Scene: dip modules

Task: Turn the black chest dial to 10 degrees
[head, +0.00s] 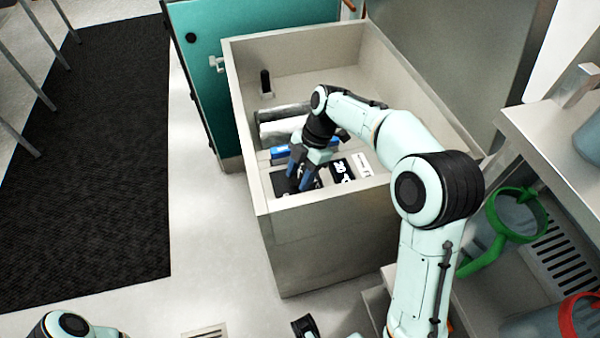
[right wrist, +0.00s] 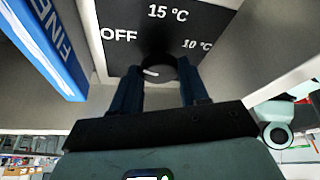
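The black chest dial (right wrist: 157,72) shows in the right wrist view on a black panel (right wrist: 120,58) marked OFF, 15 °C and 10 °C. A pale mark on the dial lies on its lower left side, away from the 10 °C label. My right gripper (right wrist: 160,85) has its two blue fingers spread, one on each side of the dial; I cannot tell whether they touch it. In the head view my right gripper (head: 299,170) reaches down into the open chest (head: 322,245) and hides the dial. At the bottom edge, a dark part, possibly my left gripper (head: 305,327), shows only partly.
A blue FINE box (right wrist: 45,45) is close to the left of my right gripper. A shelf with a green-handled jug (head: 515,215) is at the right.

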